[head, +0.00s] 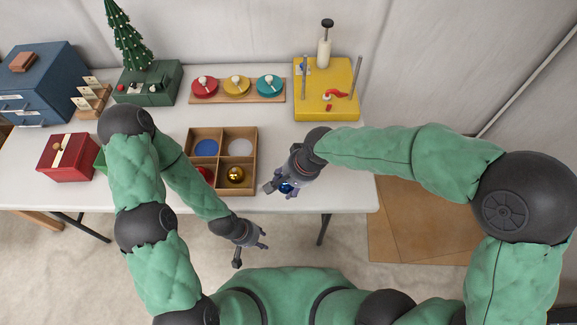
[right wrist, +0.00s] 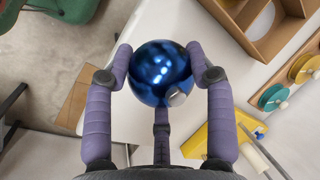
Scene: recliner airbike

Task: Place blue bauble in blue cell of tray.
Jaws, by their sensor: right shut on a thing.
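In the head view, the bauble (head: 286,188) shows partly behind my right gripper (head: 279,185), just right of the tray. The wooden tray (head: 221,160) has cells on the white table. Its back left cell has a blue floor (head: 206,148) and is empty. The front right cell holds a gold bauble (head: 236,174). A red bauble (head: 206,174) in the front left cell is partly hidden by my left arm. My left gripper (head: 252,252) is open and empty, in front of the table.
The back right cell (head: 240,148) has a pale floor and looks empty. A red box (head: 66,160) stands left. Behind are a green box with a tree (head: 147,84), a board with coloured discs (head: 236,99) and a yellow stand (head: 312,104). The table right of the tray is clear.

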